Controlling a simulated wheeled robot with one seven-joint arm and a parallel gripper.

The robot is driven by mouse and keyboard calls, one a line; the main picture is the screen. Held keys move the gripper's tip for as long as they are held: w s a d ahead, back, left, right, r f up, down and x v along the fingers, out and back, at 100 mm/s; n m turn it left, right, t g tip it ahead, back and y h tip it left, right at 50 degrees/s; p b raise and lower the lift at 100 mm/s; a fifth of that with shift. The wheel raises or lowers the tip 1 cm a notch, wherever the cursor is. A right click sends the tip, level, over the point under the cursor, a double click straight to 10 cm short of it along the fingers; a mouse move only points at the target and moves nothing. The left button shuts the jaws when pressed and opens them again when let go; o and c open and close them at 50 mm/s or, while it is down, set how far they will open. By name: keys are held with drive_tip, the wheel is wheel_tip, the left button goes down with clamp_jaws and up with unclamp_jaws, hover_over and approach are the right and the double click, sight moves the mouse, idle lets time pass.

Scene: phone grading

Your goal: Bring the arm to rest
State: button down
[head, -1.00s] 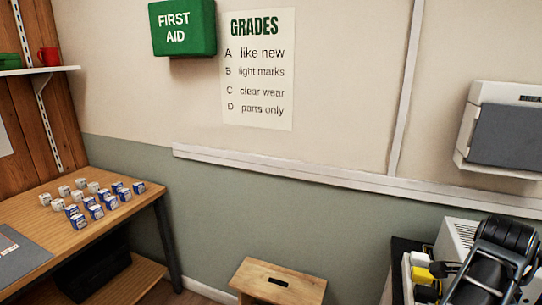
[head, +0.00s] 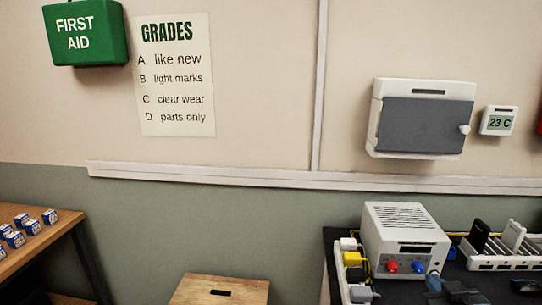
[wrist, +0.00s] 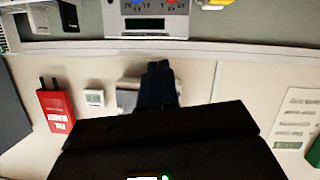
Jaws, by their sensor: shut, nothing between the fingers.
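My gripper (wrist: 158,85) shows in the wrist view as dark fingers closed together, with nothing between them. It points toward the wall, with the wall panel partly hidden behind it. The wrist view appears upside down, with the bench along its top edge. In the head view I cannot clearly make out my gripper. Some dark shapes show at the bottom right edge there, too cut off to name.
A white power supply (head: 404,240), a plug strip (head: 353,262) and a white rack (head: 500,252) stand on the dark bench at right. A wooden stool (head: 220,290) stands left of it. A wall box (head: 422,118) and thermostat (head: 497,121) hang above. Small boxes sit at far left.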

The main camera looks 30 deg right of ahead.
drive_tip(key=s+a+f+n+t+y, duration=0.1)
drive_tip(key=s+a+f+n+y, duration=0.15)
drive_tip(key=s+a, duration=0.4)
drive_tip(key=s+a+f+n+t+y, duration=0.1)
drive_tip(key=s+a+n+y, duration=0.25)
drive_tip(key=a, duration=0.55)
drive_tip(key=s+a+r+t+y, duration=0.1)
drive_tip(key=s+a+r+y, duration=0.2)
drive_tip(key=s+a, duration=0.9)
wheel_tip(320, 180, up, 3)
drive_tip(key=shift+s+a+f+b, duration=0.2)
drive_tip(key=shift+s+a+b, duration=0.15)
drive_tip(key=shift+a, duration=0.25)
